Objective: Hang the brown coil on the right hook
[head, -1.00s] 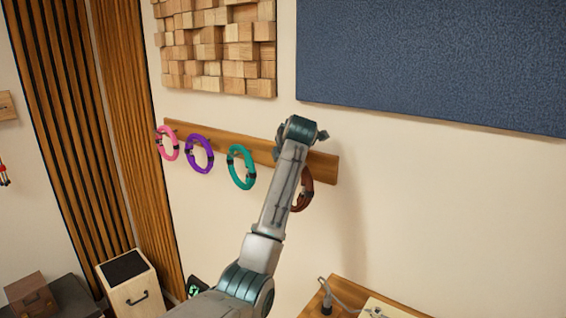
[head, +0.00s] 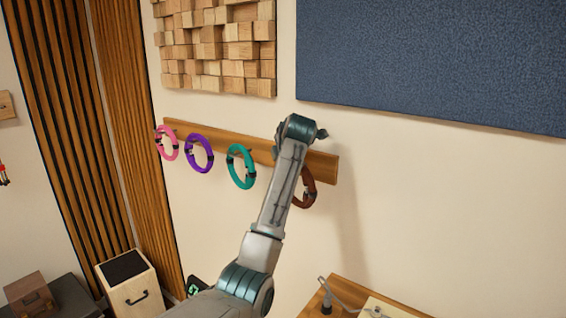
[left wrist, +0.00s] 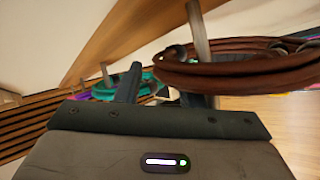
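The brown coil (head: 306,188) is at the right end of the wooden hook rail (head: 322,165), partly hidden behind my left arm in the head view. In the left wrist view the brown coil (left wrist: 240,72) appears around the grey right hook (left wrist: 200,32). My left gripper (left wrist: 158,88) looks open, with its two dark fingers apart. The coil's near end overlaps the gap and the right finger in that view; I cannot tell whether they touch. The head view hides the left gripper behind the arm. My right gripper is not in view.
Teal (head: 241,167), purple (head: 199,154) and pink (head: 167,143) coils hang left along the rail. A blue wall panel (head: 440,60) and wood-block panel (head: 218,50) are above. A wooden desk (head: 312,304) stands below right. Bare wall lies right of the rail.

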